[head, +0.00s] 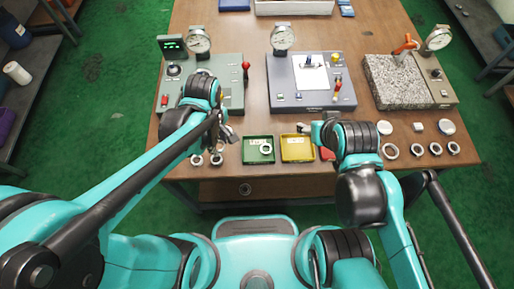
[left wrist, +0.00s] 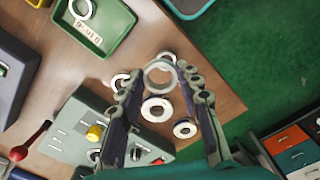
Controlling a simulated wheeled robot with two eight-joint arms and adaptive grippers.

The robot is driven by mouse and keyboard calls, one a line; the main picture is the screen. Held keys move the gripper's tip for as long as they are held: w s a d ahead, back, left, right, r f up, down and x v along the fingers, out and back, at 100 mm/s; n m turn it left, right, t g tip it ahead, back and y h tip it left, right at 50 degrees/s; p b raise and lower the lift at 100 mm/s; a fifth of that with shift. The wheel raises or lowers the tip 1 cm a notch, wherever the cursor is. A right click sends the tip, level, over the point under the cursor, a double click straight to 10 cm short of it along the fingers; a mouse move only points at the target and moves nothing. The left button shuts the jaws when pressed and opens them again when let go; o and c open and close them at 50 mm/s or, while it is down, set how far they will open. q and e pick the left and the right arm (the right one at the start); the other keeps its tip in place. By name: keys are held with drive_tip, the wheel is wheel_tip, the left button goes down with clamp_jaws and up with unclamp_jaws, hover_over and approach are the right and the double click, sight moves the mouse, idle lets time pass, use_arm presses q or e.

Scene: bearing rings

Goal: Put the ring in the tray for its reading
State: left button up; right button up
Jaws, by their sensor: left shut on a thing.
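My left gripper (head: 229,134) is over the front left part of the table, left of the green tray (head: 246,157). In the left wrist view the left gripper (left wrist: 160,88) is shut on a metal ring (left wrist: 160,65), held between its fingertips above the table. The green tray (left wrist: 122,43) has a label and holds one ring (left wrist: 80,9). A yellow tray (head: 297,158) stands right of it, and a red tray (head: 327,154) is partly hidden by my right arm. My right gripper (head: 304,128) is near the yellow tray's back edge; its finger state is unclear.
Several loose rings (left wrist: 156,109) lie under the left gripper. More rings (head: 435,149) lie front right. Gauge stations stand behind: a green one with a red-knobbed lever (head: 231,87), a grey-blue one (head: 288,90) and a granite block (head: 393,85). The table's front edge is close.

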use_arm(q)
drive_tip(key=s+d+n, duration=0.1)
drive_tip(key=s+n, duration=0.3)
drive_tip(key=b, duration=0.5)
hover_over(251, 151)
wheel_tip(251, 151, down, 8)
drive_tip(key=shift+r, duration=0.2)
drive_tip(key=shift+f+b, duration=1)
drive_tip(key=shift+f, duration=0.95)
drive_tip(key=shift+f, duration=0.1)
drive_tip(key=o, duration=1.2)
drive_tip(key=shift+c, duration=0.2)
